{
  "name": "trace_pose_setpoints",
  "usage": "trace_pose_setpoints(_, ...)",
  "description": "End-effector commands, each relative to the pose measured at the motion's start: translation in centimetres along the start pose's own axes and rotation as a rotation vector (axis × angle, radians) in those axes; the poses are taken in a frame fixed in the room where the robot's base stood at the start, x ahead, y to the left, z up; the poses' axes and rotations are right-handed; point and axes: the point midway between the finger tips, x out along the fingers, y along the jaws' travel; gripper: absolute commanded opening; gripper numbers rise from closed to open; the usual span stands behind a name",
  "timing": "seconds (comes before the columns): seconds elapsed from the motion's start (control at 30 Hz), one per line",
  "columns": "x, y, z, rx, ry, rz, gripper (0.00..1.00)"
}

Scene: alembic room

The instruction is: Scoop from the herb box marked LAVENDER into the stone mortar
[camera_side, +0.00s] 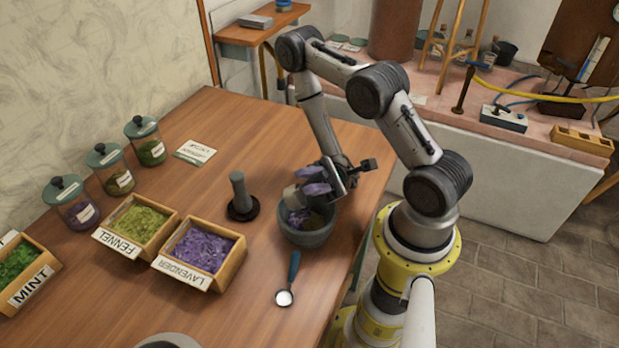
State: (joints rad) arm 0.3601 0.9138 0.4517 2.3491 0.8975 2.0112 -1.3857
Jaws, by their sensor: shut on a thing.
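The herb box marked LAVENDER (183,274) is a wooden box filled with purple lavender (204,248), at the front middle of the table. The grey stone mortar (306,238) stands to its right, with purple bits visible inside. My gripper (314,182) is over the mortar's rim, its purple-padded fingers shut on a pale, rounded scoop (292,197). The scoop is low at the mortar's left opening and looks tilted. The gripper partly hides the scoop and the mortar's far rim, so I cannot tell what is left in the scoop.
A dark pestle (239,192) stands on a black base left of the mortar. A blue-handled spoon (289,277) lies in front. Boxes marked FENNEL (120,243) and MINT (31,284) are to the left; lidded jars (146,142) stand behind. A card (195,152) lies on clear tabletop.

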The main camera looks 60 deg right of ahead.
Motion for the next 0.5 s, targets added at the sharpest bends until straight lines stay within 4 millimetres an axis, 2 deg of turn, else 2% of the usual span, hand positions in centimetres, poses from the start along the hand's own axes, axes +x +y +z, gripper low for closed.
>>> trace_pose_setpoints(0.17, -0.08, 0.18, -0.29, -0.003, 0.005, 0.009, 0.0)
trace_pose_setpoints(0.5, 0.73, -0.53, 0.48, 0.0, 0.005, 0.004, 0.0)
